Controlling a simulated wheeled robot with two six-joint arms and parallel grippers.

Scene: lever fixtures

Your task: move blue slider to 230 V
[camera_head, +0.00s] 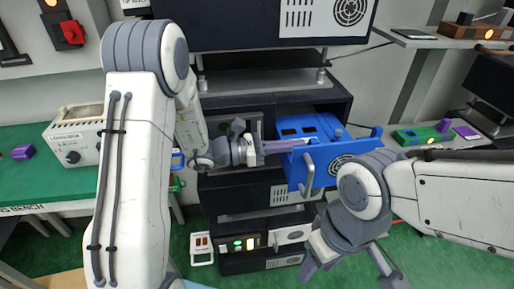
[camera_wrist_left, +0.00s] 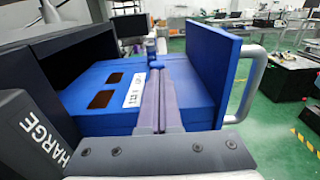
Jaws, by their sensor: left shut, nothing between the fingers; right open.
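A blue unit (camera_head: 310,126) sticks out of the dark rack, with a wide front panel and a pale handle; it also shows in the left wrist view (camera_wrist_left: 198,92). On its top are two dark openings and a white marked plate (camera_wrist_left: 135,90), too small to read. A small blue knob, seemingly the slider (camera_wrist_left: 152,52), stands just beyond my fingertips. My left gripper (camera_head: 302,143) is shut and empty, its purple fingers over the unit's top, tips close to the knob; contact cannot be told. My right gripper (camera_head: 348,276) is open and empty, low in front of the rack.
The unit's upright front panel (camera_wrist_left: 228,65) stands close beside my left fingers. A dark box marked CHARGE (camera_wrist_left: 35,135) is near on the other side. Green benches (camera_head: 30,160) flank the rack. A lit panel (camera_head: 240,245) sits lower in it.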

